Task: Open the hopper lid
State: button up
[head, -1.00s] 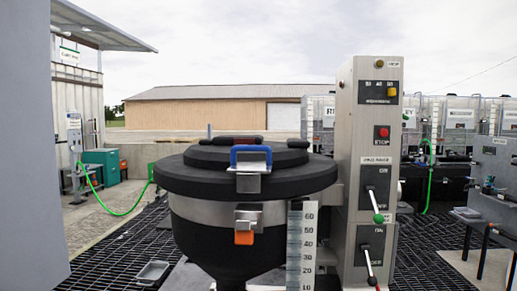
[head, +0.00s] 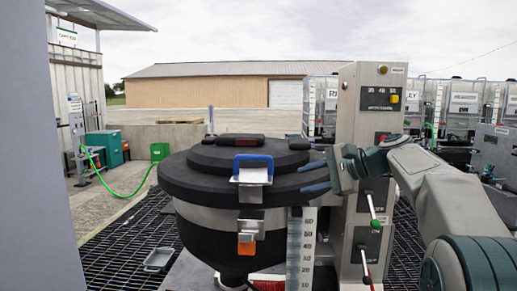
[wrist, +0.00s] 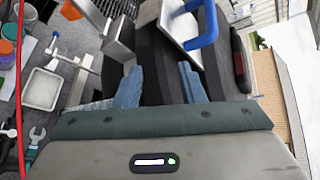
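The hopper (head: 215,235) is a round dark vessel with a steel band, and its black lid (head: 195,178) lies flat and closed on top. A blue handle (head: 253,159) on a steel bracket stands at the lid's front edge. Below it is a steel latch with an orange tab (head: 246,248). My gripper (head: 305,178) is at the lid's right edge, with its two blue fingers apart and nothing between them. In the wrist view the open fingers (wrist: 160,75) point towards the black lid, and the blue handle (wrist: 208,25) is beyond the right finger.
A steel control column (head: 352,130) with levers stands close behind my gripper, right of the hopper. A white level scale (head: 300,250) is at the hopper's front right. A small tray (head: 158,258) lies on the grating at left. Open air is above the lid.

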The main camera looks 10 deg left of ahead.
aim_at(265, 157)
jog(key=w+a+r+y+p, duration=0.1)
jog(key=w+r+y, duration=0.15)
jog(key=r, duration=0.35)
jog(key=p+x, duration=0.3)
jog(key=x, duration=1.1)
jog(key=shift+w+f, duration=0.1)
grip_shut()
